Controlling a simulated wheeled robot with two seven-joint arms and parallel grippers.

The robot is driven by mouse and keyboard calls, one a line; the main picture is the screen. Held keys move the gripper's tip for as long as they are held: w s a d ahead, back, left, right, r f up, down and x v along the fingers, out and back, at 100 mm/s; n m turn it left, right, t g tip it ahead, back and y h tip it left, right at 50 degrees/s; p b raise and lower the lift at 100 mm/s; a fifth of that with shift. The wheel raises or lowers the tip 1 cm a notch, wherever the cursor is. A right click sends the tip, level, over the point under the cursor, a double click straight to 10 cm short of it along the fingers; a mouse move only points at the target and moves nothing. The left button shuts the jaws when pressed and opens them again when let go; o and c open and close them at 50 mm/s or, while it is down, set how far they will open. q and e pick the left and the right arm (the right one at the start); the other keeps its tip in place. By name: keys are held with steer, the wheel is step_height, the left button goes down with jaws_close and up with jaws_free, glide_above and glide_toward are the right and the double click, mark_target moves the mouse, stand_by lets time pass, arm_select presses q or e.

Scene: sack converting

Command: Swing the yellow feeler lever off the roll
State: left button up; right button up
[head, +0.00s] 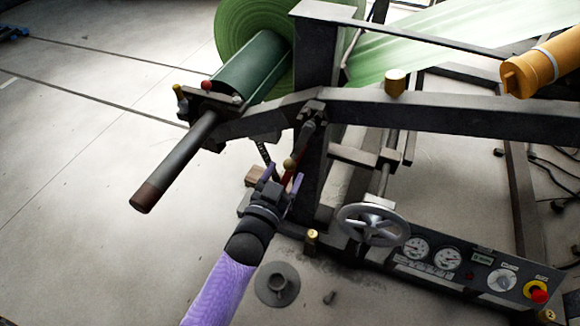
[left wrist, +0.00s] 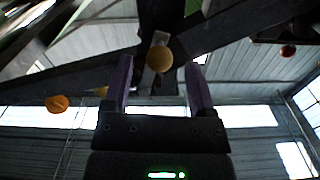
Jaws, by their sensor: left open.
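The green roll (head: 232,35) sits at the top of the head view on the machine's dark frame. A dark lever ending in a yellowish ball knob (head: 289,164) hangs from the frame below the roll. My left gripper (head: 284,177) is open, with its purple fingers pointing up at this knob. In the left wrist view the yellow knob (left wrist: 159,59) appears between and just beyond the fingertips (left wrist: 159,75); I cannot tell whether they touch it. I cannot make out whether this lever reaches the roll. My right gripper is not in view.
A dark shaft (head: 175,160) juts out left of the gripper. A handwheel (head: 373,224) and a gauge panel (head: 455,262) with a red button stand at the lower right. An orange cylinder (head: 540,68) is at the upper right.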

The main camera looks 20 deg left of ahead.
mark_target(287, 171)
arm_select(q)
steer(key=shift+w+f+b, duration=0.2)
steer(key=shift+w+b, duration=0.3)
steer(key=shift+w, duration=0.75)
steer(key=shift+w+r, duration=0.2)
steer(key=shift+w, duration=0.15)
jaws_close()
